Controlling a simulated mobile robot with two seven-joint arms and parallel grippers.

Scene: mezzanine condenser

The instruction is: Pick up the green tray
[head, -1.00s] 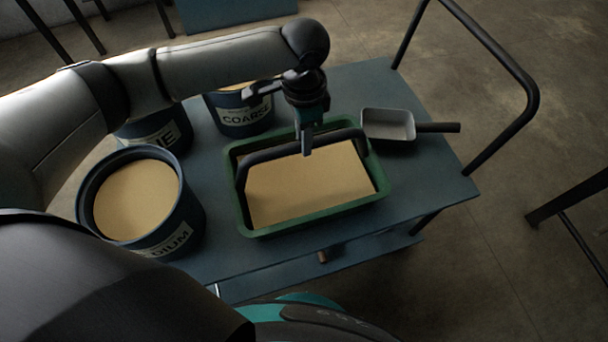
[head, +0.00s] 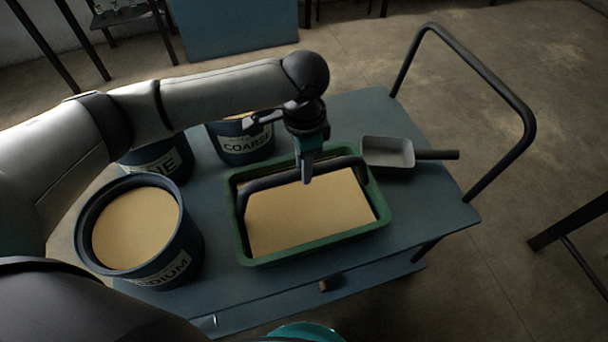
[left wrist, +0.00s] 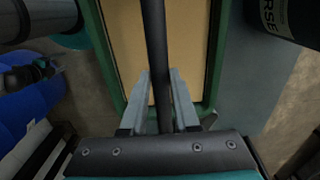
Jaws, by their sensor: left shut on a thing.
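The green tray (head: 320,240) sits on the blue-grey cart top, filled with a flat tan layer. A dark arched handle (head: 262,183) spans it. My left gripper (head: 306,178) comes down from above onto the handle's top bar, near the tray's far side. In the left wrist view, the handle bar (left wrist: 156,40) runs between the two fingers of my left gripper (left wrist: 160,78), which are shut on it. The tray's green rim (left wrist: 216,60) shows beyond. I see no clear gap between tray and cart top. My right gripper is not in view.
Tubs labelled MEDIUM (head: 180,268), COARSE (head: 246,146) and one partly hidden (head: 160,160) stand left of and behind the tray. A grey scoop (head: 388,152) lies close to its right. The cart's black push rail (head: 500,160) rises at the right.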

